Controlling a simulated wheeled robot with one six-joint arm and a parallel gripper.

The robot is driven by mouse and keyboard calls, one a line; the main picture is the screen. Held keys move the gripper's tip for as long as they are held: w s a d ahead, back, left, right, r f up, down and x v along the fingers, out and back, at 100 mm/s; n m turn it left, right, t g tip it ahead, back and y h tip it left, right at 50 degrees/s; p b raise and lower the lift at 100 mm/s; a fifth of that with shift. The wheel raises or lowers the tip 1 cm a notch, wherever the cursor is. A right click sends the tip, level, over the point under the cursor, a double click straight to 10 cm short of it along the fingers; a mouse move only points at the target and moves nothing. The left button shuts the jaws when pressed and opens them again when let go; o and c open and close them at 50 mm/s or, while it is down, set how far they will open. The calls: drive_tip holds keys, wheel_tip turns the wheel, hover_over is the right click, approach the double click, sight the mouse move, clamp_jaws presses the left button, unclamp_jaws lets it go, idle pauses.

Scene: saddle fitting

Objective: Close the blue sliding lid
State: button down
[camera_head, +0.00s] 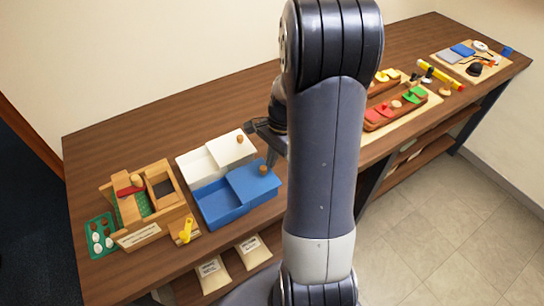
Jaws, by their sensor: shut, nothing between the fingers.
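The blue box (219,208) stands on the wooden workbench, left of my arm. Its blue sliding lid (252,182) covers the right part, and the left part of the box is open. A small orange-brown knob (263,171) sits on the blue lid near its right end. My arm hides the bench to the right of the box.
A white box (197,168) with its own lid and knob adjoins the blue one behind. A wooden fixture (160,222), a yellow tool (186,230) and a green tray (97,240) are at left. Wooden trays with coloured parts (397,106) lie right of my arm.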

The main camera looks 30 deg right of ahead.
approach(235, 187)
drive_tip(key=x, duration=0.5)
drive_tip(key=shift+f, duration=0.1)
